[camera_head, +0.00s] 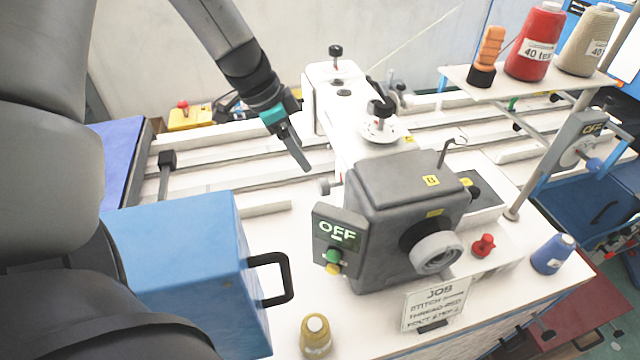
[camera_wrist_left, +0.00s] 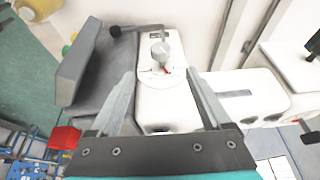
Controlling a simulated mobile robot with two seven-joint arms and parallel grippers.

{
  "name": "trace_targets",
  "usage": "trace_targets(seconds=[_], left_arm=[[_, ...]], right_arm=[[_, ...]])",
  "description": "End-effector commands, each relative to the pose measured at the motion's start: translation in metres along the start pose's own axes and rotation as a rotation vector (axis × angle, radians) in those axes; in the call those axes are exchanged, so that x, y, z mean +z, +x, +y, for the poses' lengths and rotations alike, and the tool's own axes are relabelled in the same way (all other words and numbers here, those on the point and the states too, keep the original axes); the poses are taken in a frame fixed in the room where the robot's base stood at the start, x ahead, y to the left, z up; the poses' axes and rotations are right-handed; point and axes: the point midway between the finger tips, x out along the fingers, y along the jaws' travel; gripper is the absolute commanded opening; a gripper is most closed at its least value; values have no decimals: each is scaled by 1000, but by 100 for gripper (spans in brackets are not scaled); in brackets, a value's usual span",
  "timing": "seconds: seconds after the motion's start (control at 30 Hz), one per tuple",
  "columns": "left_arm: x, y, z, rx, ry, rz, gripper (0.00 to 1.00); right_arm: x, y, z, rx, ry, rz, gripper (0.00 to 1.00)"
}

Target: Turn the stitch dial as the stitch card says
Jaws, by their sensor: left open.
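The stitch dial (camera_head: 372,131) is a pale round disc with a knob, on top of the white sewing machine arm. It also shows in the left wrist view (camera_wrist_left: 149,80), with a red mark beside its grey knob (camera_wrist_left: 160,50). My left gripper (camera_head: 305,168) is open and empty, left of the dial and apart from it in the head view. In the left wrist view its two fingers (camera_wrist_left: 160,78) frame the dial. My right gripper is not in view.
The grey machine head (camera_head: 400,200) has an OFF panel (camera_head: 338,240) and a pale handwheel (camera_head: 437,254). A blue box (camera_head: 180,260) with a black handle stands at the left. A rack (camera_head: 520,82) holding thread cones is at the right. Spools stand near the front edge.

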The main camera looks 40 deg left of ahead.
Motion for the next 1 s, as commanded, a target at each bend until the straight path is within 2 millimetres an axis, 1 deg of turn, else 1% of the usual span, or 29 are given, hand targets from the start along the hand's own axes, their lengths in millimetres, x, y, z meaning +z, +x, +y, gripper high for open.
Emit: trace_targets(seconds=[0.03,0.2,0.4,0.6,0.8,1.0], left_arm=[[2,12,0,0,0,-2,82],[1,41,0,0,0,-1,82],[1,74,0,-1,1,-1,82],[1,99,0,-1,0,0,82],[0,114,-1,-3,1,1,82],[0,118,-1,-3,1,2,82]], right_arm=[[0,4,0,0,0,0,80],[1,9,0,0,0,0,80],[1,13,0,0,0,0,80],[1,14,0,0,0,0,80],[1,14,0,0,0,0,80],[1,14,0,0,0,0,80]])
